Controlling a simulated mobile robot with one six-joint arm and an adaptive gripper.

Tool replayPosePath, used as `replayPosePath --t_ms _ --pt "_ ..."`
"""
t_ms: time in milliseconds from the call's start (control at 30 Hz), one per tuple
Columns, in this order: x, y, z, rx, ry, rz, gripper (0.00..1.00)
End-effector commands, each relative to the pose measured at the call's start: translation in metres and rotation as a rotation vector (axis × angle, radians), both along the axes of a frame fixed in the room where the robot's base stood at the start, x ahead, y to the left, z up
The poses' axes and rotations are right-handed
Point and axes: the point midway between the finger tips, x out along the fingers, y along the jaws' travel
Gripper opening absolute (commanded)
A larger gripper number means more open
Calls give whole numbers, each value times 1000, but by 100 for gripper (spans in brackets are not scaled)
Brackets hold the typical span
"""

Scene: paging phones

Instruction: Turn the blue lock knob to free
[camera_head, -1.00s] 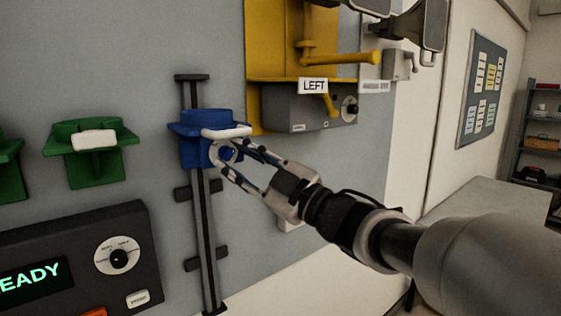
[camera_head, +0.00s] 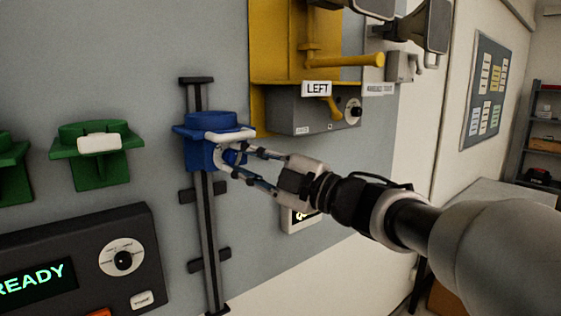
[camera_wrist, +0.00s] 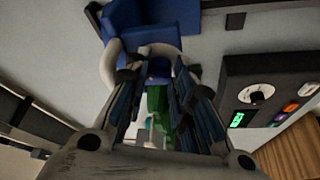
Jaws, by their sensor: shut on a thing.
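The blue carriage (camera_head: 200,152) sits on a vertical grey rail on the wall, with a pale bar along its front top edge. Its small blue lock knob (camera_head: 231,157) is on the right side, mostly covered by my fingers. My gripper (camera_head: 238,159) reaches in from the right and is shut on the knob. In the wrist view the knob (camera_wrist: 159,68) shows between my two fingertips, below the blue carriage body (camera_wrist: 152,38). The knob's markings are hidden, so I cannot tell its setting.
A yellow bracket with a lever (camera_head: 340,61) and a grey box labelled LEFT (camera_head: 290,117) are close above right. Green holders (camera_head: 92,165) are on the left. A dark panel reading READY (camera_head: 75,240) is lower left. Rail brackets (camera_head: 208,260) stick out below.

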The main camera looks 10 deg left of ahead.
Motion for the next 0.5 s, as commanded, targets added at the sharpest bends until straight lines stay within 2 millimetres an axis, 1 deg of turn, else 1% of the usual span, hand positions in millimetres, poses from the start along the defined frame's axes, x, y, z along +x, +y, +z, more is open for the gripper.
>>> replayPosePath --t_ms 100,300,333,433,500 --pt "0 0 0 -24 -28 0 0" --pt "0 0 0 -23 -26 0 0" --pt "0 0 0 -22 -26 0 24" --pt "0 0 0 -22 -25 0 30" --pt "0 0 0 -22 -25 0 32"
